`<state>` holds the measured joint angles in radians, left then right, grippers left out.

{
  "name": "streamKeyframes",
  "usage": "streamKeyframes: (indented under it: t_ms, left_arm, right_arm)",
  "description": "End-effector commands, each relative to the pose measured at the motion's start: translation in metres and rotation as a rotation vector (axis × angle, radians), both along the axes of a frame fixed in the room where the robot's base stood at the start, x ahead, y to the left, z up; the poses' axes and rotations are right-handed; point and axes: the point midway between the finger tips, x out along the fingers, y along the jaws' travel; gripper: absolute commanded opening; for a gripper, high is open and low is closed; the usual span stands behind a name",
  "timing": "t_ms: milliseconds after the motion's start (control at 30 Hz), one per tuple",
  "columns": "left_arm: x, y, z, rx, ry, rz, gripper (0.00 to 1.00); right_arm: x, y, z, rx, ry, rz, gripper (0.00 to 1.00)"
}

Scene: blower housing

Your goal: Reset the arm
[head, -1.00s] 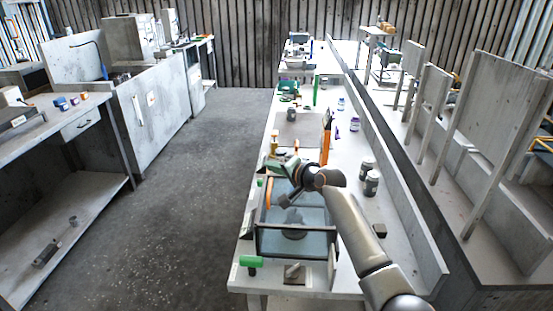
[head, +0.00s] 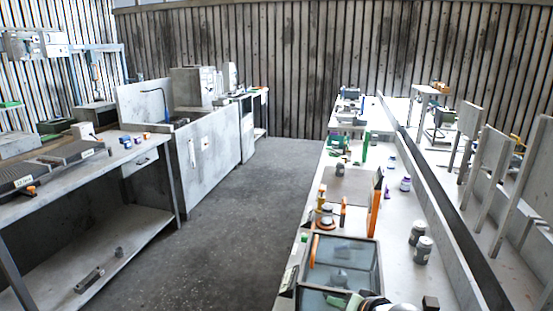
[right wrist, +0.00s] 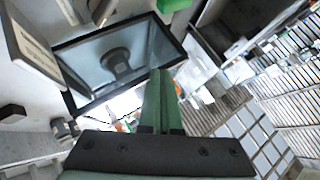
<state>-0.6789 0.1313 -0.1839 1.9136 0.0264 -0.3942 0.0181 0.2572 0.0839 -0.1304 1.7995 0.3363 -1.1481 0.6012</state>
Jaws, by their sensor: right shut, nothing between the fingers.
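My right gripper (head: 346,302) shows at the bottom edge of the head view, with green fingers, over the near part of a dark-rimmed clear box. In the right wrist view its two green fingers (right wrist: 160,98) lie together with nothing between them. The rest of the right arm is mostly cut off by the frame. The box (head: 377,262) stands on the right-hand bench, and a dark round part lies in it. In the right wrist view the box (right wrist: 83,43) and its dark part (right wrist: 118,64) show beyond the fingers. My left gripper is not in view.
Two grey jars (head: 421,249) stand right of the box, and a small dark block (head: 430,303) lies nearer. An orange upright piece (head: 375,205) stands behind the box. A long bench (head: 80,160) is on the left. The floor (head: 235,220) between the benches is clear.

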Motion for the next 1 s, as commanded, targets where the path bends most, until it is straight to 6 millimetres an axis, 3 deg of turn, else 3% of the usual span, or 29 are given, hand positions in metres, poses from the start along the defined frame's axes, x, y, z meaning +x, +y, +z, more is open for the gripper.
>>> streamKeyframes:
  t_ms: [33, 100, 233, 400, 600, 767, 1000]
  left_arm:
    - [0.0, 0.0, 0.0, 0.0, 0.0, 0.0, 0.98]
    - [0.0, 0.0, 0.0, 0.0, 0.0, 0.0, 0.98]
    - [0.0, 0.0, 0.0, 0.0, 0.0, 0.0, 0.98]
    - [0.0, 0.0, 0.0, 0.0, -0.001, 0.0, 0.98]
    - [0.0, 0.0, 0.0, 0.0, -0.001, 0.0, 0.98]
    - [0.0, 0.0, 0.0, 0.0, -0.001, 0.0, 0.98]
    - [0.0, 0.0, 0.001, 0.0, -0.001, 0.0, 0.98]
  right_arm:
    - [-0.028, -0.004, -0.021, -0.063, 0.035, 0.029, 0.0]
    - [-0.064, -0.011, -0.043, -0.157, 0.078, 0.076, 0.0]
    - [-0.134, -0.024, -0.073, -0.316, 0.163, 0.17, 0.0]
    - [-0.21, -0.041, -0.091, -0.473, 0.262, 0.284, 0.0]
    - [-0.275, -0.055, -0.094, -0.589, 0.352, 0.39, 0.0]
    - [-0.319, -0.066, -0.089, -0.659, 0.417, 0.465, 0.0]
    - [-0.292, -0.053, -0.123, -0.647, 0.29, 0.443, 0.0]
